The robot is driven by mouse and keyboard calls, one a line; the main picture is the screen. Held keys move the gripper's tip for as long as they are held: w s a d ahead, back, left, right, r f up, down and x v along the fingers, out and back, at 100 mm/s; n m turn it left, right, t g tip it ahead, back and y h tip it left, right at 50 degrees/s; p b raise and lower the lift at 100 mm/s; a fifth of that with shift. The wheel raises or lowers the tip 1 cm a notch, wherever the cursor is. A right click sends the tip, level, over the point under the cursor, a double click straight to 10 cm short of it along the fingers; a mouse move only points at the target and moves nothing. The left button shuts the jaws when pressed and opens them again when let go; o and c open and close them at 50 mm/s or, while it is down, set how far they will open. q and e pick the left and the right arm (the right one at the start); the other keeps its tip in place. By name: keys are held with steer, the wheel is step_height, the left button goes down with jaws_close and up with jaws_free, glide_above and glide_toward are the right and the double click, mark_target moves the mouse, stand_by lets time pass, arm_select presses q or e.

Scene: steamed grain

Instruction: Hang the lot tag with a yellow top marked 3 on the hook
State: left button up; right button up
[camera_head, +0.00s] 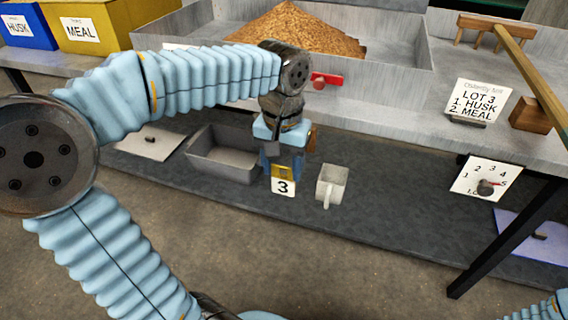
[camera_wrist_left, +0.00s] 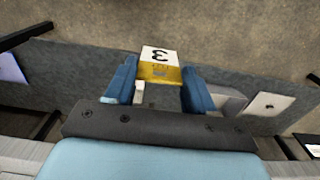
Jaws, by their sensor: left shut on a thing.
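The lot tag (camera_head: 283,184) has a yellow top and a white lower part marked 3. My left gripper (camera_head: 285,154) is shut on its upper part, and the tag hangs below the fingers in front of the bench. In the left wrist view the tag (camera_wrist_left: 160,58) shows between the two blue fingers, with its 3 upside down. I cannot pick out the hook for certain; a white plate (camera_head: 135,145) at left and a lavender plate (camera_head: 523,228) at right each carry a small dark peg. My right gripper is out of view.
A grey bin (camera_head: 202,164) and white mug (camera_head: 331,187) flank the tag. A numbered dial plate (camera_head: 470,177) with a red pointer is at right. Above stand a grain tray (camera_head: 397,92), a red lever (camera_head: 331,79) and a card (camera_head: 479,101) reading LOT 3, HUSK, MEAL.

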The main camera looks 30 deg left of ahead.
arm_select(q)
steer(key=shift+w+a+f+p, duration=0.1)
steer(key=shift+w+a+p, duration=0.2)
steer(key=shift+w, duration=1)
steer(key=shift+w+a+f+p, duration=0.1)
steer(key=shift+w+a+p, duration=0.15)
steer(key=shift+w, duration=1.1)
steer(key=shift+w+a+f+p, duration=0.1)
steer(key=shift+w+a+p, duration=0.2)
steer(key=shift+w, duration=1)
steer(key=shift+w+a+f+p, duration=0.15)
steer(key=shift+w+p, duration=0.1)
steer(key=shift+w, duration=0.15)
steer(key=shift+w+a+p, duration=0.1)
steer(key=shift+w+p, duration=0.1)
steer(key=shift+w, duration=0.2)
steer(key=o, duration=1.4)
steer(key=shift+c, duration=0.2)
